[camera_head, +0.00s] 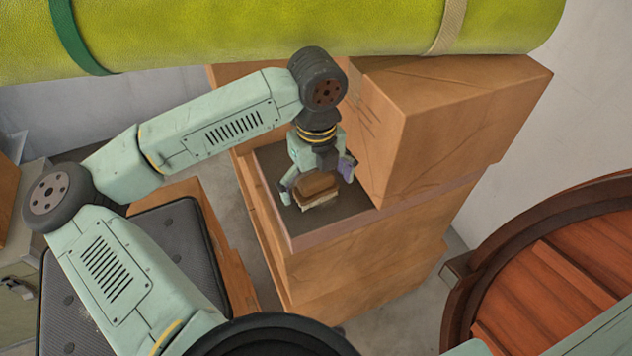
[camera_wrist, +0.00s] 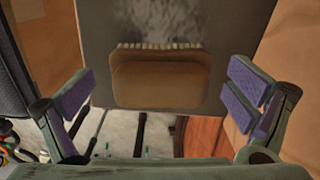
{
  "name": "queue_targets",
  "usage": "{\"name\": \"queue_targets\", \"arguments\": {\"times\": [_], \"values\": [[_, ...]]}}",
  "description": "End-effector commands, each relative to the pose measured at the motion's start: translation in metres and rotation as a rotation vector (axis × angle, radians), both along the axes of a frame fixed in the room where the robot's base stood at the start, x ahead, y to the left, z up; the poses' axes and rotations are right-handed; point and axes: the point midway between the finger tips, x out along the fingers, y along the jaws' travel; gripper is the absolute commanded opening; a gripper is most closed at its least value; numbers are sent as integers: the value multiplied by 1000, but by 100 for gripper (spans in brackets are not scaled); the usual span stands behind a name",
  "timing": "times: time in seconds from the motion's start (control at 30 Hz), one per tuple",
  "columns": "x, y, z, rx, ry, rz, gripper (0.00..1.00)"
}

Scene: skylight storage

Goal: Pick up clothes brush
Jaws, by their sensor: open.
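The clothes brush (camera_head: 317,188) has a brown wooden back and pale bristles. It lies on the dark top surface (camera_head: 269,177) of a stack of boxes, near the front edge. In the wrist view the brush (camera_wrist: 161,78) is in the upper middle, its bristles showing along the far side. My gripper (camera_head: 318,182) is at the brush in the head view. In the wrist view my gripper (camera_wrist: 158,98) is open, with one purple-padded finger to the left of the brush and one to the right. Gaps show between the pads and the brush.
A large cardboard box (camera_head: 442,120) stands close on the right of the brush. A yellow-green roll (camera_head: 270,28) lies across the back. A dark padded seat (camera_head: 150,250) is at the left, and a round red-brown wooden piece (camera_head: 560,280) is at the lower right.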

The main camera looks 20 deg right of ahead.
Motion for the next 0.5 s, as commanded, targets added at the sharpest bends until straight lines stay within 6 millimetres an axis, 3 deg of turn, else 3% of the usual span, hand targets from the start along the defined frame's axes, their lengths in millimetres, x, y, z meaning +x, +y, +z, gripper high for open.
{"name": "queue_targets", "arguments": {"times": [0.27,0.5], "values": [[0,0,-5,0,-1,-1,98],[0,0,-4,0,-1,-1,83]]}}
